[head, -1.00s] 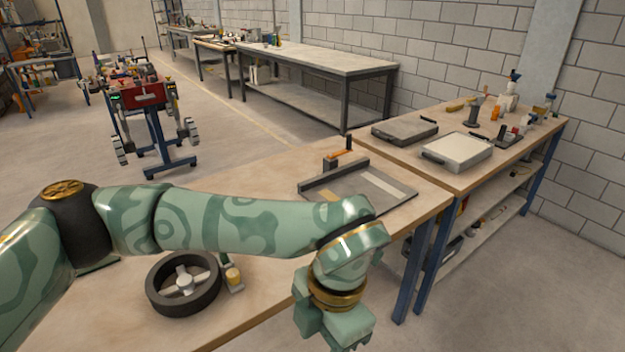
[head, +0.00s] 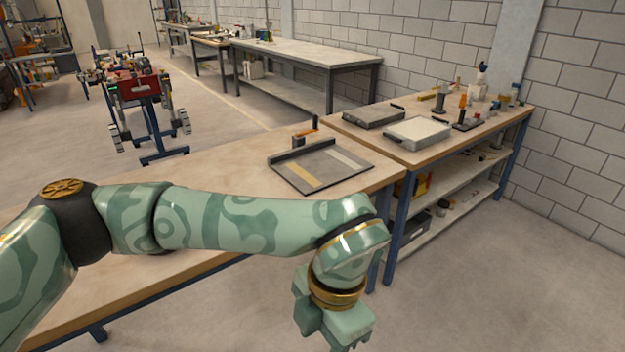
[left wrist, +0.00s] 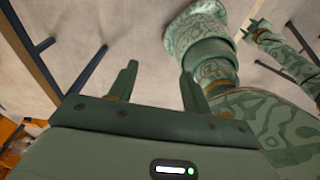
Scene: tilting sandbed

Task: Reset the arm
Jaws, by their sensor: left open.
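My left arm (head: 230,222), green with a camouflage pattern, reaches across the head view from the left and bends down at the wrist. My left gripper (head: 335,325) is at the bottom of the head view, off the front edge of the workbench. In the left wrist view its two fingers (left wrist: 160,88) stand apart with nothing between them. Bare floor and parts of my own body show beyond them. My right gripper is not seen in the head view.
The wooden workbench (head: 225,185) carries a grey board with a raised edge (head: 318,168). A second bench (head: 465,140) behind it holds a pale-filled tray (head: 418,130), a dark tray (head: 373,117) and small tools. The floor (head: 480,270) at right is clear.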

